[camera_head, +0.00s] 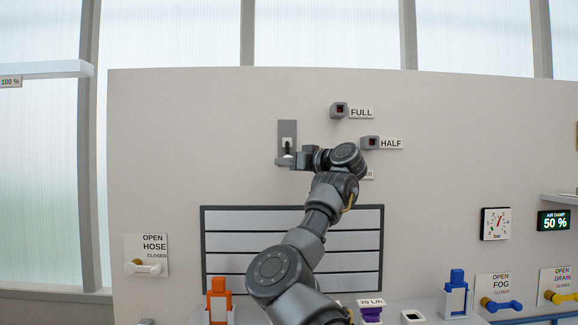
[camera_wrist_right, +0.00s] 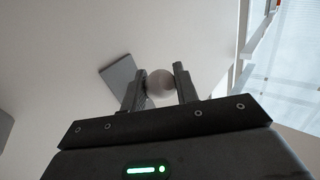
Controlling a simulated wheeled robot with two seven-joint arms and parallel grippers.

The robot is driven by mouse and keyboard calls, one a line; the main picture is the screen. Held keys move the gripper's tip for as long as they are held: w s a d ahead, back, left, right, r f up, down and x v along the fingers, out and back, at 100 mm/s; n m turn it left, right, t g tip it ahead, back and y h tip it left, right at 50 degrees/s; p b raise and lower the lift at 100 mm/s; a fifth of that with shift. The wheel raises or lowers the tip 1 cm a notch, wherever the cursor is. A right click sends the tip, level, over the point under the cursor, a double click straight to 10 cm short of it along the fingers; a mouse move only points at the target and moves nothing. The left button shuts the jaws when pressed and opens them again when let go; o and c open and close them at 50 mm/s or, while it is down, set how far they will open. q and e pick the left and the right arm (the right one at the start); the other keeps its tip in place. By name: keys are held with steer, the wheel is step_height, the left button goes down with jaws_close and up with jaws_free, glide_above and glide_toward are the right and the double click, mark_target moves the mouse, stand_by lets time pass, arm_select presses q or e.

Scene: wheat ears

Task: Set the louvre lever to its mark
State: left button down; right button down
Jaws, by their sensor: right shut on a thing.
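The louvre lever sits on a grey plate (camera_head: 288,130) on the wall panel, above the louvre slats (camera_head: 222,242). Its pale round knob (camera_wrist_right: 160,84) is between the two fingers of my right gripper (camera_wrist_right: 156,88) in the wrist view. In the head view my right gripper (camera_head: 289,160) is shut on the knob at the lower end of the plate. Marks labelled FULL (camera_head: 361,113) and HALF (camera_head: 391,143) are to the right of the plate. A third label below HALF is mostly hidden by my right arm. My left gripper is not in view.
Hose, fog and drain handles, the hose one (camera_head: 146,267), the fog one (camera_head: 501,305) and the drain one (camera_head: 562,297), line the lower panel. An orange item (camera_head: 219,301) and a blue item (camera_head: 456,280) stand low in front. The wall left of the plate is clear.

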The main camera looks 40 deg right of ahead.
steer(key=shift+s+r, duration=0.15)
steer(key=shift+r, duration=0.15)
steer(key=r+b, duration=0.1)
steer(key=s+b, duration=0.1)
steer(key=b, duration=0.1)
steer(key=shift+a+r, duration=0.2)
steer(key=shift+r, duration=0.15)
steer(key=r, duration=0.1)
steer(key=r+b, duration=0.1)
steer(key=r, duration=0.1)
steer(key=shift+s+a+r, duration=0.15)
steer(key=shift+a+r, duration=0.1)
steer(key=shift+a, duration=0.05)
steer(key=c, duration=1.8)
jaws_free()
steer(key=shift+s+f, duration=0.15)
steer(key=o, duration=0.7)
steer(key=shift+w+a, duration=0.1)
steer(key=shift+w, duration=0.1)
steer(key=shift+f, duration=0.15)
